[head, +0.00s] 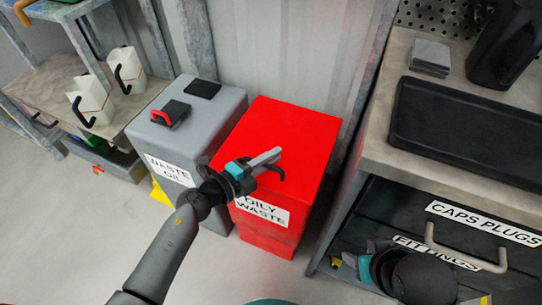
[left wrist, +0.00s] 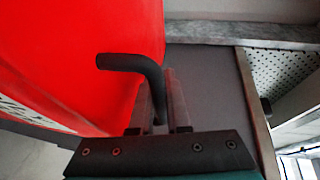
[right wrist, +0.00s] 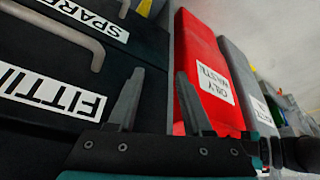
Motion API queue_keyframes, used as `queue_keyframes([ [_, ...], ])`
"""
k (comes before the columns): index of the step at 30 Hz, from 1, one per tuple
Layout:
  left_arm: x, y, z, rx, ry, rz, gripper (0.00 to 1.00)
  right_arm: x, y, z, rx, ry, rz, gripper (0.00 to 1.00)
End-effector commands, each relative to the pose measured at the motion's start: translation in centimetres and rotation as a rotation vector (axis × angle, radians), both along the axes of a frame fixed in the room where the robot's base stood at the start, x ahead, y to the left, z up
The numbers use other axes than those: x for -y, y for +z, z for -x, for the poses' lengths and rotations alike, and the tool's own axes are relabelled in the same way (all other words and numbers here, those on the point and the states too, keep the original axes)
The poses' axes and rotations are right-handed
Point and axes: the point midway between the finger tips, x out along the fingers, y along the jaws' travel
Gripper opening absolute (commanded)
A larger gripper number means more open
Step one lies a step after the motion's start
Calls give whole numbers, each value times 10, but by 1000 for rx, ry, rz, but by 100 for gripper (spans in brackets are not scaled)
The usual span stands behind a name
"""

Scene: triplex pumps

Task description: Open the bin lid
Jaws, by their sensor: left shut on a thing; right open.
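The red bin (head: 282,125), labelled OILY WASTE, stands on the floor between a grey bin and the workbench. Its flat red top lies closed in the head view, and the red surface also fills the left of the left wrist view (left wrist: 75,50). My left gripper (head: 268,160) is over the bin's front edge. In the left wrist view its two fingers (left wrist: 160,105) are shut on a black bent handle (left wrist: 135,63). How the handle joins the lid is hidden. My right gripper (right wrist: 158,95) is open and empty, in front of the workbench drawers.
A grey WASTE OIL bin (head: 205,105) stands just left of the red bin. The workbench (head: 400,145) with a black tray (head: 470,130) and labelled drawers is close on the right. A corrugated wall (head: 270,45) stands behind. The floor at front left is clear.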

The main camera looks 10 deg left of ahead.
Motion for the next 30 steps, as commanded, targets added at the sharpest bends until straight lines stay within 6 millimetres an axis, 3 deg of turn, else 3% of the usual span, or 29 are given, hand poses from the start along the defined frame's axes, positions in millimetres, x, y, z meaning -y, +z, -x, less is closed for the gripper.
queue_keyframes([
  [24, 0, 1, 0, -6, 0, -2, 0, 0, 1, -1, 2, 0, -1, 50],
  [30, 1, 6, -1, -17, -1, -5, 0, -1, -23, -3, -33, 2, 3, 50],
])
